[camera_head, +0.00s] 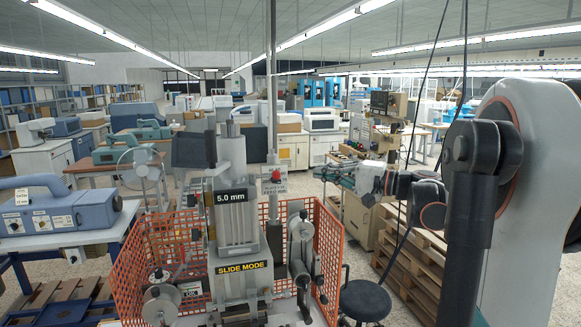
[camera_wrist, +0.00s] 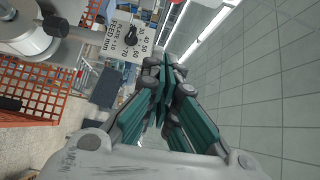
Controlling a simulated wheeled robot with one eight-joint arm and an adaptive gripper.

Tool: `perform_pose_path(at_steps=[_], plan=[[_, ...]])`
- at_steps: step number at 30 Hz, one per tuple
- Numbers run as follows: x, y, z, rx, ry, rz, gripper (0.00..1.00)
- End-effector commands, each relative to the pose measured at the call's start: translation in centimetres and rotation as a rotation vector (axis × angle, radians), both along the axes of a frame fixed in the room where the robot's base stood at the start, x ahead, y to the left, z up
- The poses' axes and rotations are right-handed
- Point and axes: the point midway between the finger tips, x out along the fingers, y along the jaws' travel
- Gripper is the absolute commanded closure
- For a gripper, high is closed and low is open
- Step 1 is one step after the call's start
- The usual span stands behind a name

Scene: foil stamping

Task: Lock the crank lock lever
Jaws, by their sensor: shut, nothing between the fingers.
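The grey foil stamping machine (camera_head: 238,215) stands at centre, labelled "5.0 mm" and "SLIDE MODE". A grey wheel and bracket assembly (camera_head: 300,240) is on its right side, with a dark handle (camera_head: 303,298) hanging below. I cannot tell for sure which part is the crank lock lever. In the wrist view a round grey part (camera_wrist: 28,30) with a black-tipped handle (camera_wrist: 54,25) shows at upper left. My gripper (camera_head: 322,172) is right of the machine, above the orange fence. Its teal fingers (camera_wrist: 166,68) are shut and empty, apart from the handle.
An orange mesh fence (camera_head: 328,250) surrounds the machine. A plate feed dial panel (camera_wrist: 125,38) lies just beyond my fingers in the wrist view. A black stool (camera_head: 364,300) and wooden pallets (camera_head: 412,268) stand at right. A blue machine (camera_head: 60,215) is on the left table.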

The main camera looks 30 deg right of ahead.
Motion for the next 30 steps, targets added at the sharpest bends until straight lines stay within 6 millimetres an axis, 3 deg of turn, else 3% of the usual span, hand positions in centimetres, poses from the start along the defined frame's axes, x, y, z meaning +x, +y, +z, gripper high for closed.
perform_pose_path(at_steps=[14, 30], plan=[[0.7, 0.4, 0.1, 0.001, -0.002, 0.002, 1.00], [8.6, 5.5, 0.4, 0.002, -0.001, 0.002, 1.00]])
